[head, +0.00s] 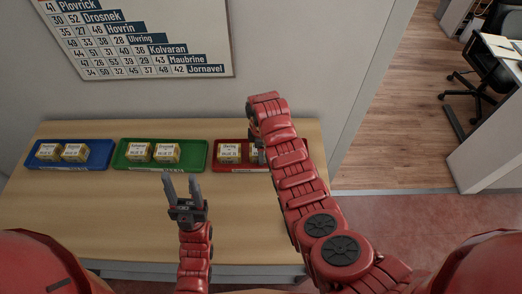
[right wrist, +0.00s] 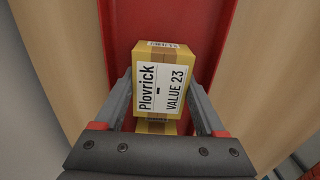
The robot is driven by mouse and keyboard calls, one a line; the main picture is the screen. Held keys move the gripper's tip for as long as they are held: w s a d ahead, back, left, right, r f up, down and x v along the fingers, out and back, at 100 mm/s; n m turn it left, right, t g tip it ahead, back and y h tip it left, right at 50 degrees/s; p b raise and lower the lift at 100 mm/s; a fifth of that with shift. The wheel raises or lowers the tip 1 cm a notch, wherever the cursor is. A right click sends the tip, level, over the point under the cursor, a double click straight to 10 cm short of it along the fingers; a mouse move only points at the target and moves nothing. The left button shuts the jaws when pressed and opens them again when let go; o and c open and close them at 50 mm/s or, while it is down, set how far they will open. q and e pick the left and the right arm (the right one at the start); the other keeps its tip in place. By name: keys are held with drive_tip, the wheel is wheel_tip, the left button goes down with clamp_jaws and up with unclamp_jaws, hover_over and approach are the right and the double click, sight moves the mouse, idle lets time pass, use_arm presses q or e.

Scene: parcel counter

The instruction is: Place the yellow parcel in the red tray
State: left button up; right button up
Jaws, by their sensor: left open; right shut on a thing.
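The yellow parcel (right wrist: 160,80), labelled "Plovrick - VALUE 23", is between the fingers of my right gripper (right wrist: 165,108) in the right wrist view. The gripper is shut on it. The parcel is over the red tray (right wrist: 122,25), and I cannot tell whether it touches the tray floor. In the head view my right arm hides much of the red tray (head: 226,169) and most of the gripper. Another yellow parcel (head: 228,151) sits in its left part. My left gripper (head: 182,182) is open and empty, in front of the green tray.
A blue tray (head: 70,167) and a green tray (head: 160,168), each with two yellow parcels, stand left of the red tray on the wooden counter (head: 90,215). The counter front is mostly clear. A wall chart (head: 140,40) hangs behind.

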drive_tip(key=o, duration=1.5)
drive_tip(key=shift+r+p, duration=0.25)
drive_tip(key=shift+p, duration=0.1)
drive_tip(key=shift+r+b, duration=0.15)
drive_tip(key=shift+b, duration=0.2)
wheel_tip(320, 180, up, 5)
drive_tip(key=shift+w+f+b, duration=0.1)
drive_tip(key=shift+f+b, duration=0.1)
drive_tip(key=shift+b, duration=0.55)
wheel_tip(320, 180, up, 5)
drive_tip(key=p, duration=0.3)
drive_tip(key=shift+f+p, duration=0.1)
drive_tip(key=shift+p, duration=0.2)
wheel_tip(320, 180, up, 2)
drive_tip(key=shift+r+p, duration=0.1)
drive_tip(key=shift+p, duration=0.4)
